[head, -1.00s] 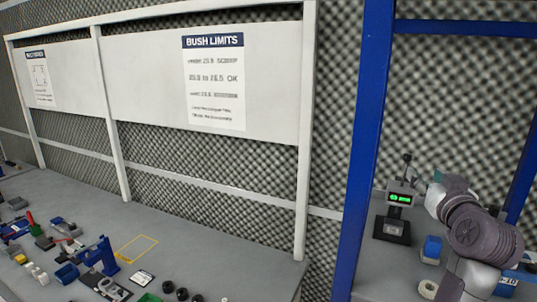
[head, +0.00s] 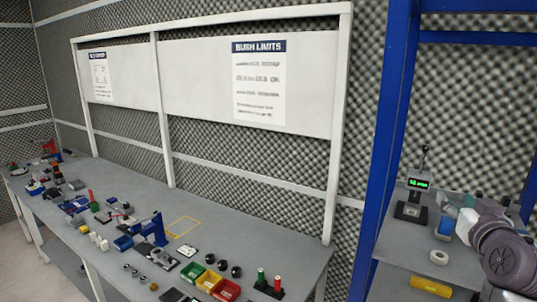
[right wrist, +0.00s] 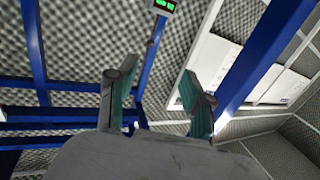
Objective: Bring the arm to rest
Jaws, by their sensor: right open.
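My right arm comes in at the right edge of the head view, with its gripper (head: 463,218) over the right bench, partly hidden behind my wrist. In the right wrist view my right gripper (right wrist: 156,90) has its two teal-lined fingers spread apart with nothing between them. Beyond the fingers that view shows blue frame bars, foam wall and a white board. My left gripper is in neither view.
A gauge with a green display (head: 418,184) stands on the right bench beside my right gripper. A white ring (head: 438,257) and a yellow bin (head: 432,287) lie nearer. A blue post (head: 385,150) separates this from the long grey bench (head: 225,235) with several small parts and bins.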

